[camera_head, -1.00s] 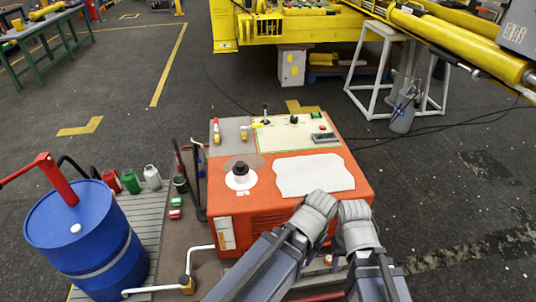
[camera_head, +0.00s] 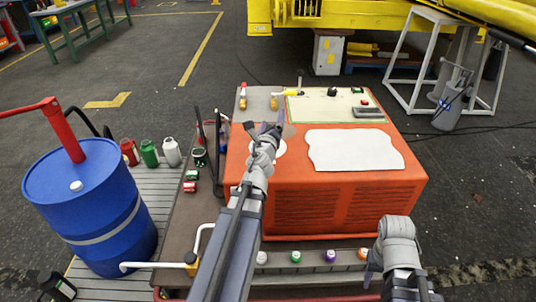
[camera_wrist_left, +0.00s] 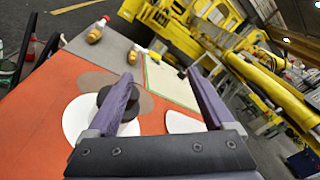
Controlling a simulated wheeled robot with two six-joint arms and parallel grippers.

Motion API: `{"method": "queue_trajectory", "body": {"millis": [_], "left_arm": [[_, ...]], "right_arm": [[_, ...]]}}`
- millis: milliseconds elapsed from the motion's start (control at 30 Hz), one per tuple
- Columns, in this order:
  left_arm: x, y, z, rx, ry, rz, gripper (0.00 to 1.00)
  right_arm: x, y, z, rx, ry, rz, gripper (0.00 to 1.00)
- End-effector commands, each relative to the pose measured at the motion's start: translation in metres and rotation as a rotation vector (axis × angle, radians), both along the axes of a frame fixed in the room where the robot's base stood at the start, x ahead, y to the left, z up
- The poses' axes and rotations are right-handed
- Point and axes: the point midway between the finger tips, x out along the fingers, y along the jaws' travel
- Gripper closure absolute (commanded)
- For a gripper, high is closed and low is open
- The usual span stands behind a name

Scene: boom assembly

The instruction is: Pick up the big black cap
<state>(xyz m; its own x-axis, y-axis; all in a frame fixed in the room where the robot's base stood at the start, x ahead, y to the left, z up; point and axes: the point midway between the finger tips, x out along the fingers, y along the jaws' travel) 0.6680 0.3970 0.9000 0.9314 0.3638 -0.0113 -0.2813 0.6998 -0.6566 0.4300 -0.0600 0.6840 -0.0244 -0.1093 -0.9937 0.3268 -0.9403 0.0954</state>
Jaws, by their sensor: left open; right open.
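The big black cap (camera_wrist_left: 131,109) sits on a white disc (camera_wrist_left: 75,118) on top of the orange machine (camera_head: 330,190). In the left wrist view it is partly covered by my left finger. In the head view my left gripper (camera_head: 270,130) hides the cap, and only a little of the white disc shows beside it. My left gripper is open in the left wrist view (camera_wrist_left: 160,72), with its purple fingers apart and nothing between them. The cap lies behind the left-hand finger, not centred between the two. My right gripper (camera_head: 370,268) hangs empty at the machine's front right.
A white sheet (camera_head: 353,150) lies on the machine's top, with a pale control panel (camera_head: 325,105) behind it. Small coloured caps (camera_head: 296,256) line the front ledge. A blue drum (camera_head: 85,215) and several bottles (camera_head: 150,153) stand at the left.

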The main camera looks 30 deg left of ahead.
Motion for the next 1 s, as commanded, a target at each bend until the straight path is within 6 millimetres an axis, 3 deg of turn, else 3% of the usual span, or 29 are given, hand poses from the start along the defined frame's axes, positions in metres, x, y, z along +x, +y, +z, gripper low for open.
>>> {"method": "queue_trajectory", "body": {"millis": [33, 200, 333, 633, 1000], "left_arm": [[-0.002, 0.012, -0.022, 0.139, 0.021, -0.042, 0.14], [-0.008, 0.022, -0.043, 0.493, 0.095, -0.18, 0.14], [-0.013, 0.024, -0.057, 0.637, 0.132, -0.245, 0.14], [-0.016, 0.024, -0.063, 0.722, 0.156, -0.286, 0.14], [0.01, 0.026, -0.063, 0.718, 0.153, -0.286, 0.14]], "right_arm": [[0.0, 0.0, -0.029, 0.0, 0.0, 0.0, 0.5], [0.0, 0.0, -0.053, 0.0, 0.0, 0.0, 0.5], [0.0, 0.0, -0.063, 0.0, 0.0, 0.0, 0.5], [0.0, 0.0, -0.065, 0.0, 0.0, 0.0, 0.5], [0.0, 0.0, -0.065, 0.0, 0.0, 0.0, 0.5]]}}
